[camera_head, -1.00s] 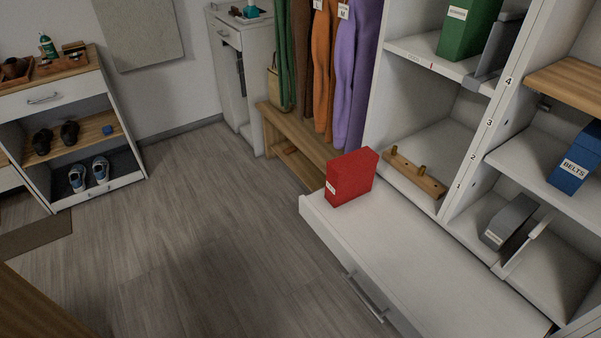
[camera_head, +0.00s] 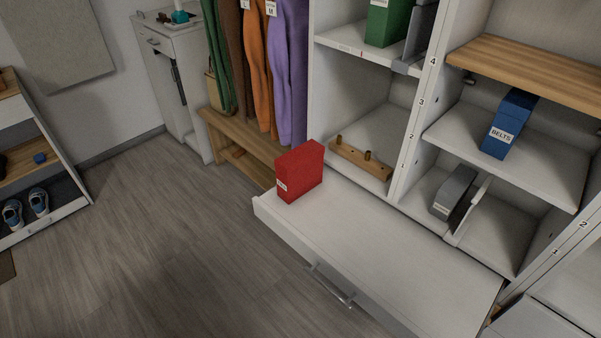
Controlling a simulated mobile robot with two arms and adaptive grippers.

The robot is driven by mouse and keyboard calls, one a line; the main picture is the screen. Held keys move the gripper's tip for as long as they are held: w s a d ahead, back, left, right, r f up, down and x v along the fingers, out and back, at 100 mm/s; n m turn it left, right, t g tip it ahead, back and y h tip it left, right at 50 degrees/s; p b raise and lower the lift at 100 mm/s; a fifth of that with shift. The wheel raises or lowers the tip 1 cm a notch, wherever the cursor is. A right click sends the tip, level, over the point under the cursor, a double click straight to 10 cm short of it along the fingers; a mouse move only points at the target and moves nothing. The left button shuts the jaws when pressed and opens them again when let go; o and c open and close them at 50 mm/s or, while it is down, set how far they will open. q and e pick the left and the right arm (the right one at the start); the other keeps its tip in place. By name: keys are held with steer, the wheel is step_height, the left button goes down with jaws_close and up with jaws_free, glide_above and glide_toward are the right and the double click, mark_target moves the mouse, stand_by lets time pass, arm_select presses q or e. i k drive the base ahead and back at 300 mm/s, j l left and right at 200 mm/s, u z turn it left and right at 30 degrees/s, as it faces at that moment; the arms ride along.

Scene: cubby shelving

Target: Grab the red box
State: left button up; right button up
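The red box (camera_head: 300,171) stands upright on the white top of the pulled-out drawer (camera_head: 365,240), near its left end. A small white label shows on its narrow front side. Nothing touches it from above, and its front and one broad side are in plain view. Neither of my grippers shows in the head view.
A wooden peg block (camera_head: 361,158) lies in the cubby behind the box. A blue box (camera_head: 508,124), a grey box (camera_head: 454,192) and a green box (camera_head: 389,22) stand on shelves. A wooden bench (camera_head: 236,147) is left of the drawer. The floor (camera_head: 160,235) in front is clear.

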mark_target(299, 170)
steer(key=i+j+z, duration=0.1)
steer(key=i+j, duration=0.15)
steer(key=i+j+z, duration=0.1)
steer(key=j, duration=0.3)
steer(key=i+j+z, duration=0.1)
steer(key=i+j, duration=0.2)
